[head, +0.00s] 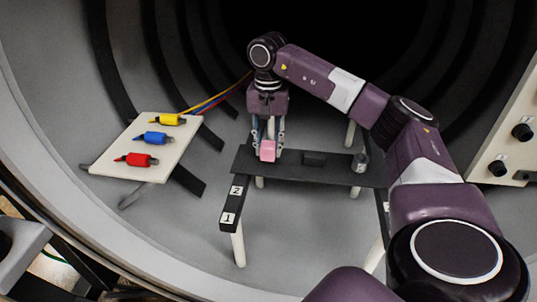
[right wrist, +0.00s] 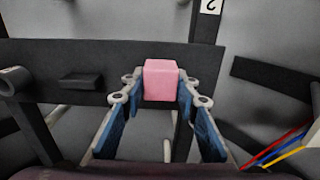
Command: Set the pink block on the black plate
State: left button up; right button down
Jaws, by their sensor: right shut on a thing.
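The pink block (head: 267,151) is held between the fingertips of my right gripper (head: 268,143). The gripper points down at the left end of the black plate (head: 310,174). In the right wrist view, the pink block (right wrist: 161,82) sits between the two fingertips (right wrist: 162,84), with the black plate (right wrist: 40,55) behind it. I cannot tell whether the block touches the plate or hangs just above it. My left gripper is not in view.
A small black block (head: 314,158) and a grey cylinder (head: 360,162) are on the plate to the right. A white board (head: 120,160) with yellow, blue and red connectors stands at left. A white panel with black knobs (head: 522,131) is at right. The furnace's curved wall surrounds everything.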

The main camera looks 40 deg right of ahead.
aim_at(269, 156)
notch_tip(269, 156, down, 3)
jog(key=shift+f, duration=0.2)
jog(key=shift+f, duration=0.15)
jog(key=c, duration=1.5)
grip_release()
